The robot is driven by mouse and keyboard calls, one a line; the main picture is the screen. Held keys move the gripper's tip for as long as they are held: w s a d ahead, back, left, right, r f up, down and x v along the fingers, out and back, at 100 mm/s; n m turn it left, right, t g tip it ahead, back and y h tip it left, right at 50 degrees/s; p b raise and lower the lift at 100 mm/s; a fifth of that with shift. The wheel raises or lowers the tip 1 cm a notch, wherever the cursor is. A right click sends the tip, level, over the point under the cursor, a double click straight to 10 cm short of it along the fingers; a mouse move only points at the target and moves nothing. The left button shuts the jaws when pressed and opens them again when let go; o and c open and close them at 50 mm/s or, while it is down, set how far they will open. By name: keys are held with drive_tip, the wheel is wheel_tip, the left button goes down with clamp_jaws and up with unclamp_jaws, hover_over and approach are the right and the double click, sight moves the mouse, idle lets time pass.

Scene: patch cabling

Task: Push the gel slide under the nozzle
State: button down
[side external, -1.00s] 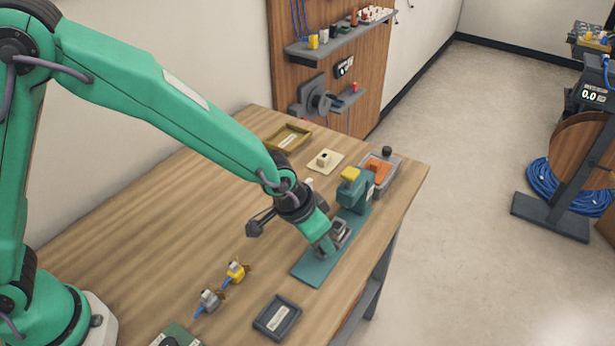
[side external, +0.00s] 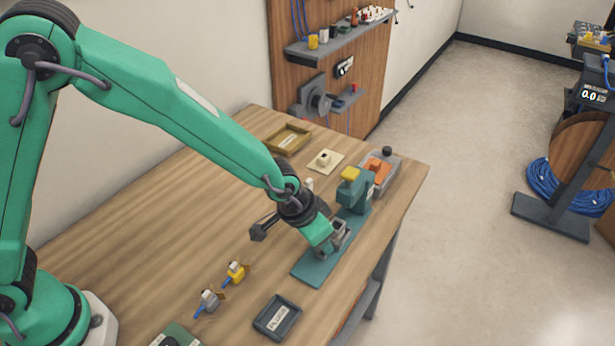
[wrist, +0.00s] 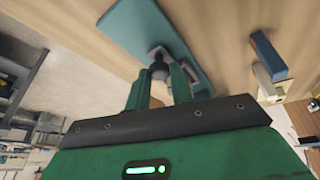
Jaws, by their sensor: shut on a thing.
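A teal station (side external: 313,269) with a long flat base stands near the table's right edge. Its upright head (side external: 352,192) has a yellow cap (side external: 350,174). A small grey slide (side external: 340,228) sits on the base in front of the head, partly hidden by my gripper. My gripper (side external: 329,246) is low over the base. In the wrist view my gripper (wrist: 161,91) is shut on the slide's dark round knob (wrist: 159,70), with a grey bracket (wrist: 157,52) beyond it on the teal plate. The nozzle cannot be made out under the head.
A grey bin (side external: 392,174) with an orange block (side external: 376,166) stands behind the head. Yellow (side external: 235,272) and grey (side external: 208,300) plugs lie left of the base. A dark tray (side external: 278,318) lies in front. A brown tray (side external: 288,138) and beige plate (side external: 325,161) are behind.

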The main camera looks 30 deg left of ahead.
drive_tip(key=shift+w+d, duration=0.2)
drive_tip(key=shift+w, duration=1.85)
drive_tip(key=c, duration=1.2)
unclamp_jaws()
drive_tip(key=shift+c, duration=0.2)
drive_tip(key=shift+a+r, duration=0.1)
drive_tip(key=v, duration=0.7)
drive_tip(key=shift+s+r, duration=0.2)
drive_tip(key=shift+r, duration=0.1)
